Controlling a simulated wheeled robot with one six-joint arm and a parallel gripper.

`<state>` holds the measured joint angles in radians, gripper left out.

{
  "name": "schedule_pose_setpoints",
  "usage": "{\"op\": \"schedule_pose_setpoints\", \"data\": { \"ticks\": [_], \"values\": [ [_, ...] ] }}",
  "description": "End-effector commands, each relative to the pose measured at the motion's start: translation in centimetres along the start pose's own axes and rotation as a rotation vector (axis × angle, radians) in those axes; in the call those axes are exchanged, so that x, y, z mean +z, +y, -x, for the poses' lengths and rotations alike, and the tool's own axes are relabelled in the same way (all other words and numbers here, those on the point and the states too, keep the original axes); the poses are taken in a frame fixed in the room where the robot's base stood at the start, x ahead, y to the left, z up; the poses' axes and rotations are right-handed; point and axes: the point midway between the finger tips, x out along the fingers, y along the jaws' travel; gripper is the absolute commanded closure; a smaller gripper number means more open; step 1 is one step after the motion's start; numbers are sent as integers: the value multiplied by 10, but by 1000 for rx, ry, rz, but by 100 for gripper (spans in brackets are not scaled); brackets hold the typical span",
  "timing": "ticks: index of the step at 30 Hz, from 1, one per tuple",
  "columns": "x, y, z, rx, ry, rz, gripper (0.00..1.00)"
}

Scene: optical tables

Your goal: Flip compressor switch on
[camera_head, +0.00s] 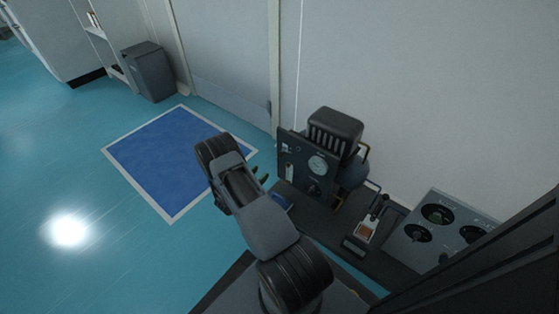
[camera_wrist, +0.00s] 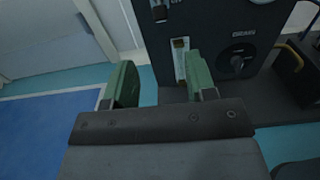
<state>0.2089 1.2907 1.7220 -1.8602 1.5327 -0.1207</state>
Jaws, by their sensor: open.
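The compressor (camera_head: 300,160) has a dark front panel with a round white gauge and a black cylinder on top. In the wrist view its panel (camera_wrist: 205,20) fills the top middle. A small lever-like fitting (camera_wrist: 160,11) is at the upper left of the panel, and a pale upright plate with a brass-coloured top (camera_wrist: 181,58) is below it; I cannot tell which is the switch or its position. My gripper (camera_wrist: 161,82) is open and empty, its green fingers in front of the panel's lower left. In the head view my gripper (camera_head: 260,174) is left of the panel, apart from it.
A round black knob (camera_wrist: 237,62) is right of the pale plate. A soldering stand (camera_head: 366,230) and a grey box with dials (camera_head: 440,225) stand to the right on the dark bench. The wall is close behind; floor with a blue mat (camera_head: 165,160) is free at left.

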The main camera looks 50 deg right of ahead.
Motion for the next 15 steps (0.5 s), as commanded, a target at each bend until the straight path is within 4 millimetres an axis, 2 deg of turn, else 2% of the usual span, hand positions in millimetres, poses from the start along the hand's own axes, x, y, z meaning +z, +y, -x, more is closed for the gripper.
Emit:
{"op": "schedule_pose_setpoints", "data": {
  "ticks": [15],
  "values": [
    [-4,-1,-92,-1,-2,0,49]
  ]
}}
